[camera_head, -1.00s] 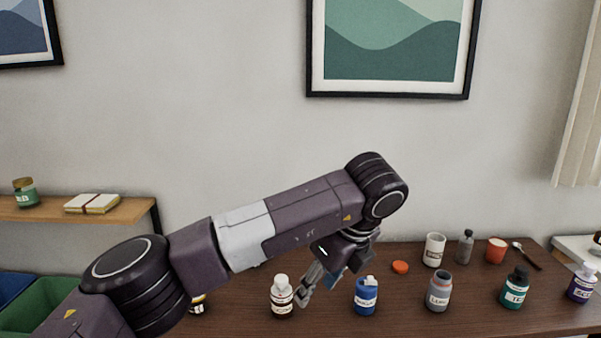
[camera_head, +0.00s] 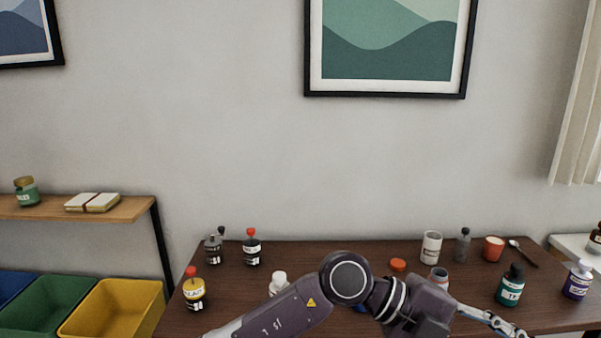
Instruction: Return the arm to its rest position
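My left arm comes in from the bottom left, low across the front of the dark wooden table (camera_head: 300,255). Its wrist bends to the right, and my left gripper (camera_head: 505,328) points right near the bottom edge, in front of the teal bottle (camera_head: 510,288). Only thin silver finger parts show, and I see nothing held in them. Whether the fingers are apart is unclear. My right gripper is not in view. The arm partly covers a white-capped bottle (camera_head: 279,281), a blue bottle (camera_head: 360,308) and a grey jar (camera_head: 439,276).
A yellow-labelled bottle (camera_head: 194,294), a dark grinder (camera_head: 214,250) and a red-capped bottle (camera_head: 251,248) stand at the left. A white cup (camera_head: 431,247), orange lid (camera_head: 397,265), red cup (camera_head: 493,249) and purple bottle (camera_head: 577,281) are at the right. A yellow bin (camera_head: 115,305) stands left.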

